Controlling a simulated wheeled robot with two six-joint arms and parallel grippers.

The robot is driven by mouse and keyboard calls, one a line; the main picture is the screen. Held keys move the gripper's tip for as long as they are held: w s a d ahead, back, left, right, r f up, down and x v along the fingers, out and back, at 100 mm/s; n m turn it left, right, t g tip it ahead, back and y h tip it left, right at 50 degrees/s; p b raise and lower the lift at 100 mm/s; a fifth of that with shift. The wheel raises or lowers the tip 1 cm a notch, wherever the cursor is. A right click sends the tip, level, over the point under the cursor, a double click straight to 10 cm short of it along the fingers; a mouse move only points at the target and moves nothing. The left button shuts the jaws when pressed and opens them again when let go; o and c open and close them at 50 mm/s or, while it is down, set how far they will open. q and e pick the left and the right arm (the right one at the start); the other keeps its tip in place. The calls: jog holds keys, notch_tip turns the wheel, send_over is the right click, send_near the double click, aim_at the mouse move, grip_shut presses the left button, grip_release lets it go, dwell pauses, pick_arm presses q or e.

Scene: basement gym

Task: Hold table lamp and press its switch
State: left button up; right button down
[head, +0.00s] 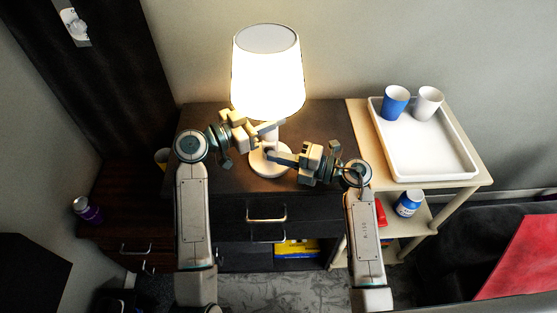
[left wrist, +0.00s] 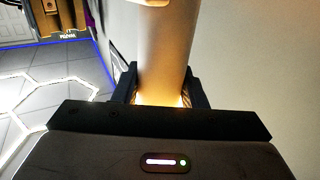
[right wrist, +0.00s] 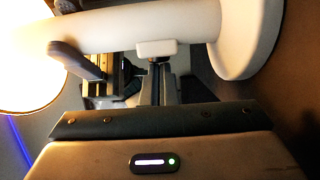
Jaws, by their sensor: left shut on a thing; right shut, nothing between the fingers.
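The table lamp has a white, brightly lit shade (head: 268,85), a pale stem and a round white base (head: 268,166). It stands upright on the dark cabinet. My left gripper (head: 268,128) is shut on the stem below the shade; in the left wrist view its fingers lie on both sides of the stem (left wrist: 166,50). The lamp's switch, a small white block (right wrist: 157,48), sticks out from the stem near the base. My right gripper (right wrist: 156,68) is shut and empty, its fingertips at the switch; I cannot tell whether they touch it.
The dark cabinet (head: 325,130) has bare top around the lamp. A pale side table at the right bears a white tray (head: 430,158) with a blue cup (head: 395,103) and a white cup (head: 428,103).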

pick_arm(q)
jog(key=shift+o, duration=0.2)
jog(key=shift+s+f, duration=0.15)
pick_arm(e)
jog(key=shift+w, duration=0.35)
pick_arm(q)
jog(key=shift+f, duration=0.15)
jog(key=shift+c, duration=0.2)
pick_arm(e)
jog(key=s, duration=0.4)
jog(key=shift+a, duration=0.15)
pick_arm(q)
jog(key=shift+r, duration=0.25)
pick_arm(e)
jog(key=v, duration=1)
jog(key=shift+r, duration=0.1)
pick_arm(q)
jog(key=o, duration=1.1)
jog(key=shift+c, duration=0.2)
pick_arm(e)
jog(key=shift+s, duration=0.1)
pick_arm(q)
jog(key=v, duration=1.2)
